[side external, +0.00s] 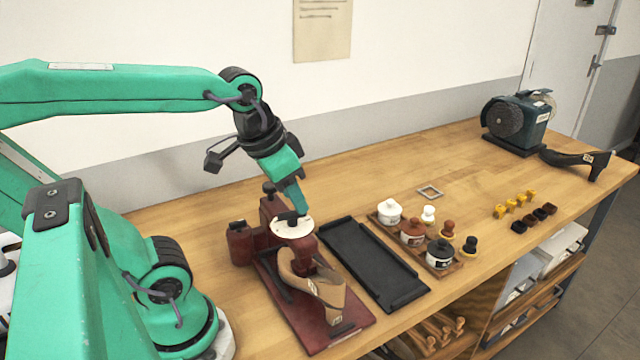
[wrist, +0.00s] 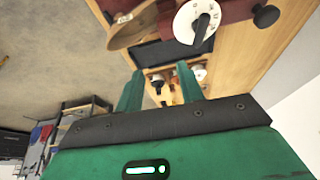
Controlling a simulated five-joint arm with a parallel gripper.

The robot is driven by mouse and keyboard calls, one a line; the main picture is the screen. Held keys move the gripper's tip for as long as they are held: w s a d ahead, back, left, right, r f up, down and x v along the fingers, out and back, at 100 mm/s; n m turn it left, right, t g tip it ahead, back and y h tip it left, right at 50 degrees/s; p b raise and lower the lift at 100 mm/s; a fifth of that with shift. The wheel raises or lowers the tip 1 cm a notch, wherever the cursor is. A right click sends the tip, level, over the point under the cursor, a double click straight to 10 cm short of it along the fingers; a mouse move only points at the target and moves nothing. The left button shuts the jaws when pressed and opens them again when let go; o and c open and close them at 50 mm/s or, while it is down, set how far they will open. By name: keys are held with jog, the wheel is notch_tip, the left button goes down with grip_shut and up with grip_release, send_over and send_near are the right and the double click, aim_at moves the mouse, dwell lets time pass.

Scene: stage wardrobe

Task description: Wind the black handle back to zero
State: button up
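The black handle (side external: 291,218) is a short bar across a white numbered dial (side external: 283,231) on top of a dark red shoe-stretching stand (side external: 305,246). In the wrist view the black handle (wrist: 201,30) lies across the white dial (wrist: 184,22), near the top edge. The numerals are too small to read surely. My gripper (side external: 302,212) points down close over the dial in the side view. In the wrist view my gripper (wrist: 157,78) has its two fingers apart, with nothing held between them. The handle is beyond the right fingertip, not between the fingers. Contact cannot be told.
A tan shoe (side external: 325,287) is mounted on the stand. A black tray (side external: 368,262) lies to its right, then a wooden rack with lidded pots (side external: 413,233). The bench behind is mostly clear.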

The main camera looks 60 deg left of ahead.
jog(key=w+a+g, duration=0.1)
jog(key=g, duration=0.1)
jog(key=m+g+h, duration=0.1)
jog(key=m+g, duration=0.1)
jog(key=g, duration=0.4)
send_near(292, 218)
jog(key=shift+w+d+r, duration=0.15)
jog(key=shift+r, duration=0.3)
jog(key=shift+w+a+f+m+g+h, duration=0.3)
jog(key=shift+w+a+m+g, duration=0.15)
jog(key=shift+a, duration=0.25)
jog(key=shift+f, duration=0.1)
jog(key=shift+x, duration=3.85)
jog(key=shift+s+a, duration=0.1)
grip_shut()
